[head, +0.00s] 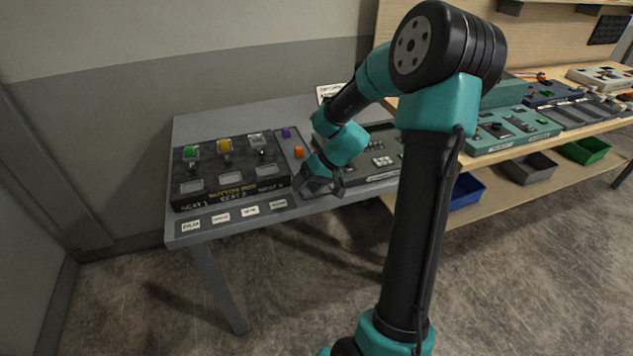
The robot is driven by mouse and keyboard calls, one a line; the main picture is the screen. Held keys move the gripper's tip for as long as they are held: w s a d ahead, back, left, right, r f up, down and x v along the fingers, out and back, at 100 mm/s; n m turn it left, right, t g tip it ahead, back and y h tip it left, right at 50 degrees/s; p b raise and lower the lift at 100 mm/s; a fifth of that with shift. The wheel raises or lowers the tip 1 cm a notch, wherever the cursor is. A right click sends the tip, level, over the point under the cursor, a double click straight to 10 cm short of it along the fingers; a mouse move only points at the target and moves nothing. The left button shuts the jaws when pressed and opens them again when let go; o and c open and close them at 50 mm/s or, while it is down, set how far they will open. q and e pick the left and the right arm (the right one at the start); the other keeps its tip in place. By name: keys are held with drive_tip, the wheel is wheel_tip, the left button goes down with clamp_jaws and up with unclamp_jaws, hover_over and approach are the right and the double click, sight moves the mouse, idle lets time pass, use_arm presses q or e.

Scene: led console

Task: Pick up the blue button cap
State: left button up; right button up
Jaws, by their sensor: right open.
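I see no clearly blue button cap; it may be hidden behind my arm or gripper. A purple cap (286,133) and an orange cap (299,153) are on the grey strip right of the black button box (232,185). Green (190,152), yellow (224,146) and clear-grey (256,140) caps sit on that box. My right gripper (322,188) is open, pointing down by the table's front edge, just right of the box. Whether anything is between its fingers is too small to tell. My left gripper is not in view.
A dark console panel (380,161) lies behind my right gripper, partly covered by my arm. White labels (220,218) line the front edge of the grey table (200,127). A wooden bench (500,156) with teal and dark consoles stands to the right, with bins below.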

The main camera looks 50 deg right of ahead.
drive_tip(key=w+d+r+n+g+h, duration=0.2)
drive_tip(key=d+r+n, duration=0.2)
drive_tip(key=n, duration=0.5)
drive_tip(key=w+d+r+n+g+h, duration=0.2)
drive_tip(key=d+r+n, duration=0.2)
drive_tip(key=r+n, duration=0.5)
drive_tip(key=shift+w+d+g, duration=0.3)
drive_tip(key=shift+d, duration=0.1)
drive_tip(key=f, duration=0.4)
drive_tip(key=a+f, duration=0.1)
drive_tip(key=f, duration=0.7)
drive_tip(key=shift+w+a, duration=0.2)
drive_tip(key=shift+f, duration=0.1)
drive_tip(key=shift+s+a+f, duration=0.15)
drive_tip(key=shift+f, duration=2.4)
